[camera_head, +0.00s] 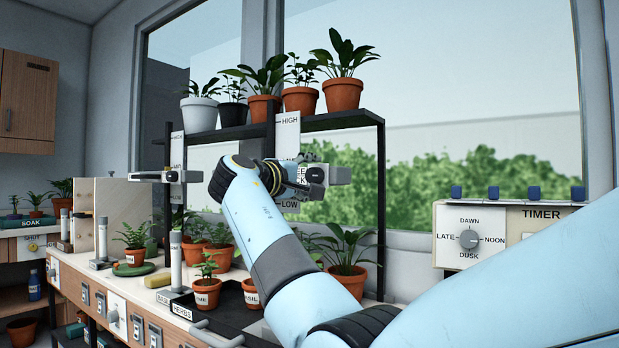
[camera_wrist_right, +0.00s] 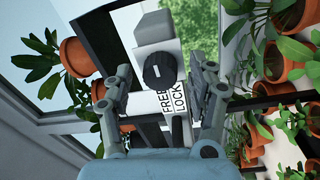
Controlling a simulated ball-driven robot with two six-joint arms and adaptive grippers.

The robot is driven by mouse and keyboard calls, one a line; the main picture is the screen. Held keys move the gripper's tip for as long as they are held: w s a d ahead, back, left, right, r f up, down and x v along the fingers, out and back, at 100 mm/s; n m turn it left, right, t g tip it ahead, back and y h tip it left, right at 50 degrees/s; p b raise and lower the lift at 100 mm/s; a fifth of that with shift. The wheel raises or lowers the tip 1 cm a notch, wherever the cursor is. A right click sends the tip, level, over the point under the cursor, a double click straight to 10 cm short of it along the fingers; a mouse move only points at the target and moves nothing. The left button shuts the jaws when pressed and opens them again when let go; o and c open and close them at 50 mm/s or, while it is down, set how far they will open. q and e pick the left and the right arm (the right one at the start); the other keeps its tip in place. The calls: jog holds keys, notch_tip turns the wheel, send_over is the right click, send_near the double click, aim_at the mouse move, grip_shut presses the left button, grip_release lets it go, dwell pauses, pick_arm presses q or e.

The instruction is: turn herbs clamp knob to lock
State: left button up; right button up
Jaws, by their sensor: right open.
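The herbs clamp shows in the head view as a grey block (camera_head: 340,174) on the right post of the plant rack, beside a HIGH to LOW scale (camera_head: 288,126). In the right wrist view, its round black knob (camera_wrist_right: 159,68) sits beside a label (camera_wrist_right: 174,103) reading FREE and LOCK. My right gripper (camera_wrist_right: 164,76) is open, with one finger on each side of the knob; I cannot tell whether they touch it. In the head view my right gripper (camera_head: 296,178) is at the clamp, and my own arm hides part of it. My left gripper is not seen.
Several potted plants stand on the rack's top shelf (camera_head: 365,121), just above my gripper. More pots stand below, near the HERBS tray (camera_head: 223,322). A similar grey clamp (camera_head: 153,176) is on the left post. A timer box (camera_head: 500,236) stands at the right.

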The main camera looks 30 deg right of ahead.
jog(key=v, duration=0.7)
jog(key=shift+a, duration=0.2)
jog(key=shift+s+f, duration=0.1)
jog(key=shift+s, duration=0.05)
